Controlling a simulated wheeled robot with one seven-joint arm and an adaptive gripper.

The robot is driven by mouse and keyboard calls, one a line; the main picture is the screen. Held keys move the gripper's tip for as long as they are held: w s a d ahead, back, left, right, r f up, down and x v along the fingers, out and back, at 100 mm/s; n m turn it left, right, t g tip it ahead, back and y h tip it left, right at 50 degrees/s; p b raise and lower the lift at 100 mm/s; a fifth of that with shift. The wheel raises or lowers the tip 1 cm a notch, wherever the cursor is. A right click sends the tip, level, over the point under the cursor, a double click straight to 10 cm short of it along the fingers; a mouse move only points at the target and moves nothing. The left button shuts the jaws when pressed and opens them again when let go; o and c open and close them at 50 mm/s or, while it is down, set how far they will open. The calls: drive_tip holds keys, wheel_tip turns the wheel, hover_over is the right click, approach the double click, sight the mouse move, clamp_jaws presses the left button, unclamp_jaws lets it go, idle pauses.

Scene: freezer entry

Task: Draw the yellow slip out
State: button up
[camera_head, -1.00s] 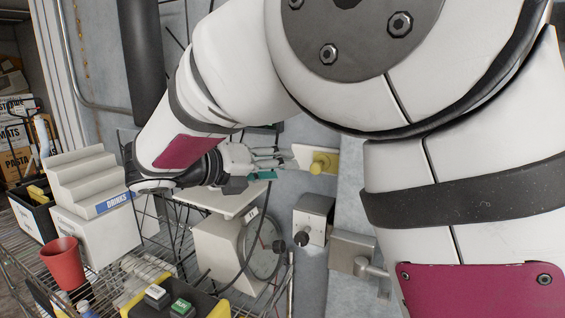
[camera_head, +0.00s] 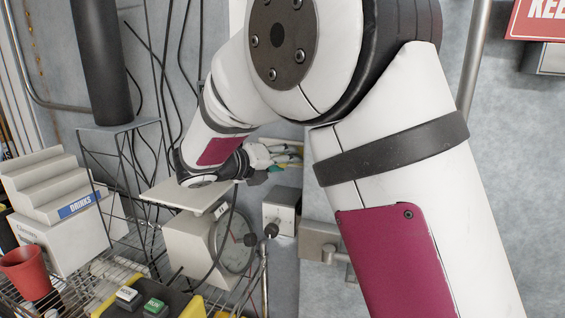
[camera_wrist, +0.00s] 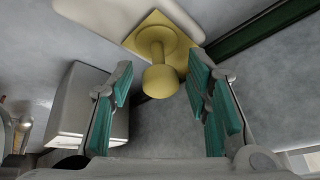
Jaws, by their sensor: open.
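In the wrist view, a yellow square piece with a round yellow knob (camera_wrist: 160,80) on a stem sits against a pale panel (camera_wrist: 98,14). My gripper (camera_wrist: 160,92) is open, with teal-padded fingers on either side of the knob's line. The knob's end shows between the fingertips, and nothing is visibly clamped. In the head view my gripper (camera_head: 282,156) is at the wall above the grey switch box, and it largely hides the yellow piece. I cannot make out a separate thin slip.
A grey box (camera_head: 281,212) is on the wall just below my gripper; a box also shows at left in the wrist view (camera_wrist: 90,105). A dial scale (camera_head: 195,245) stands below left. A red cup (camera_head: 27,272) and a stepped drinks rack (camera_head: 50,190) are farther left.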

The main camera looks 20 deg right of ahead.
drive_tip(key=shift+c, duration=0.5)
clamp_jaws()
drive_tip(key=w+a, duration=0.1)
drive_tip(key=a, duration=0.1)
drive_tip(key=w+a, duration=0.2)
drive_tip(key=shift+w+a, duration=0.1)
drive_tip(key=shift+a, duration=0.05)
drive_tip(key=shift+o, duration=0.5)
unclamp_jaws()
drive_tip(key=v, duration=1.2)
